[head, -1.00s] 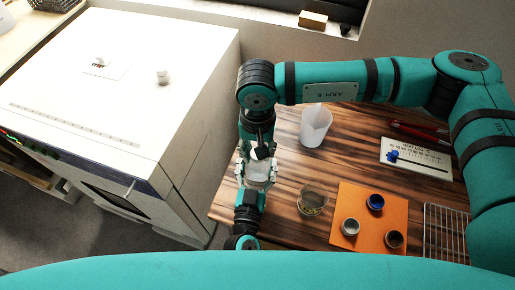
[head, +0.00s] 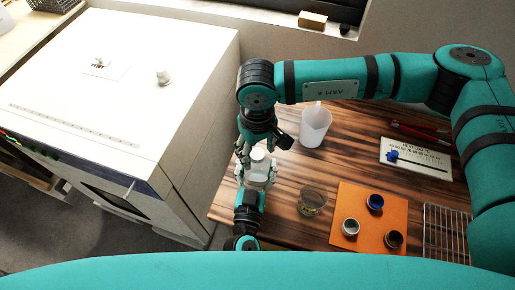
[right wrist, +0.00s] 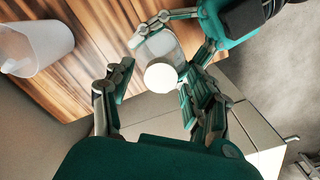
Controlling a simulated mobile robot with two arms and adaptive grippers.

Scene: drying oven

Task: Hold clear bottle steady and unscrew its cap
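The clear bottle (head: 257,171) stands upright at the table's left part, with a round white cap (head: 258,154) on top. In the right wrist view the cap (right wrist: 161,77) faces me and hides part of the bottle (right wrist: 155,45). My left gripper (head: 256,182) is shut on the bottle's body, with a finger on either side. My right gripper (head: 248,148) is open just above the cap. Whether the cap is loosened cannot be told.
A white jug (head: 315,126) stands behind and right of the bottle. A glass dish (head: 313,200) and an orange mat (head: 365,232) with small jars lie to the right. A wire rack (head: 447,235) is at the right edge. The white oven (head: 120,85) stands close on the left.

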